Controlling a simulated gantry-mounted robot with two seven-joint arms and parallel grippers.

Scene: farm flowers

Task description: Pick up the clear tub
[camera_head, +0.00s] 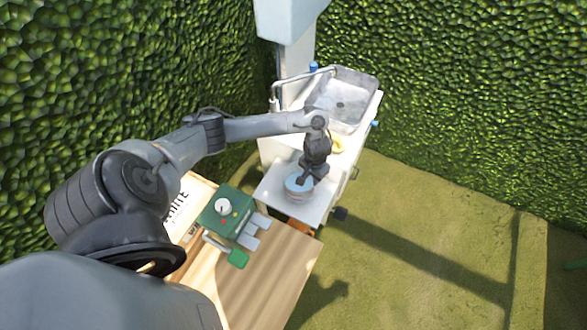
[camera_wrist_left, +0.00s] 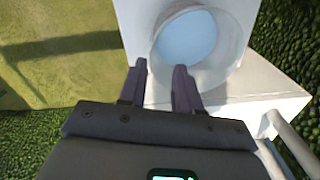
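The clear tub (camera_head: 299,189) stands upright on the white surface of the stand, with a pale blue round area showing inside its rim. In the left wrist view, the tub (camera_wrist_left: 230,62) is a translucent round vessel just beyond my fingertips. My left gripper (camera_head: 311,177) points down at the tub's right side and covers part of it. In the wrist view the two fingers of my left gripper (camera_wrist_left: 160,66) are spread apart, and the near left part of the tub's wall appears between them. I cannot tell whether they touch it. My right gripper is out of view.
A metal sink (camera_head: 345,98) with a tap is at the back of the white stand (camera_head: 273,190). A yellow item (camera_head: 337,145) lies behind my gripper. A green box device (camera_head: 226,213) sits on the wooden table (camera_head: 268,283). Open grass lies to the right.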

